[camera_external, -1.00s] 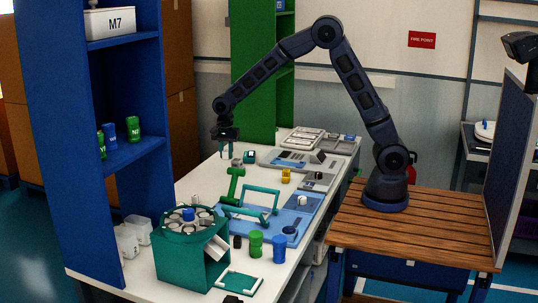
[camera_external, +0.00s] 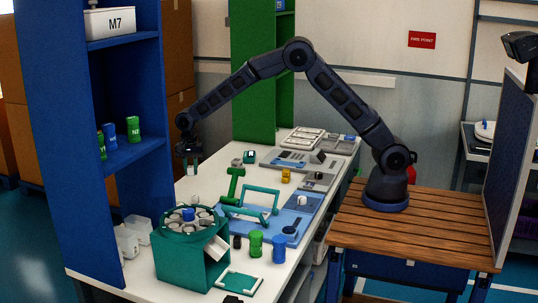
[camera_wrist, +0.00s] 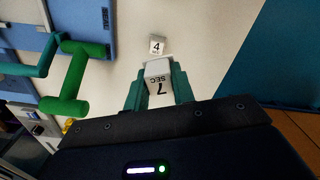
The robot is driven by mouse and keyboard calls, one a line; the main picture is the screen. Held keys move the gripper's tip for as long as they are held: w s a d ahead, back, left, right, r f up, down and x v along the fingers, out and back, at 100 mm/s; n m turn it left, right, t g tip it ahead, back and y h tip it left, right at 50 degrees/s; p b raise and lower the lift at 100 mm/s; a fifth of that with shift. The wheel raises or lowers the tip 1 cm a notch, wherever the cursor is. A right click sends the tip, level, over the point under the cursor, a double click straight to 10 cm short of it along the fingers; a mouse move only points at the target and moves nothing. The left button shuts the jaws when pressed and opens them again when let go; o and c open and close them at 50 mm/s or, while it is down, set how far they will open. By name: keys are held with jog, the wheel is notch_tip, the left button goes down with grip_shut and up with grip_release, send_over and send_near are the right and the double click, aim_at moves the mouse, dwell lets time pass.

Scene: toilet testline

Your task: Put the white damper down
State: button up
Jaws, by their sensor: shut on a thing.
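My gripper (camera_external: 190,168) hangs over the left edge area of the white table (camera_external: 210,178), near the blue shelf. In the wrist view my gripper's teal fingers (camera_wrist: 158,90) are shut on the white damper (camera_wrist: 158,72), a small white block marked "7 SEC". The damper is held above the table; its exact height is hard to judge. In the external view it is too small to make out clearly. A second white block marked "4 SEC" (camera_wrist: 157,44) stands on the table just beyond the held one.
A blue shelf (camera_external: 135,155) with green and blue cans rises at the left. A teal box with a round carousel (camera_external: 190,260) stands at the front. A green hammer-shaped part (camera_external: 235,185) and teal frame (camera_external: 262,195) lie to the right. Bare tabletop shows around the gripper.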

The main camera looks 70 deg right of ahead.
jog(key=a, duration=0.4)
jog(key=a+f, duration=0.1)
jog(key=a, duration=0.7)
jog(key=shift+s+a+f, duration=0.2)
jog(key=shift+a+f, duration=0.1)
jog(key=shift+f, duration=0.1)
jog(key=shift+a+f, duration=0.15)
jog(key=shift+f, duration=1.15)
jog(key=shift+a+f, duration=0.1)
jog(key=shift+f, duration=1.15)
jog(key=shift+f, duration=0.15)
jog(key=o, duration=1)
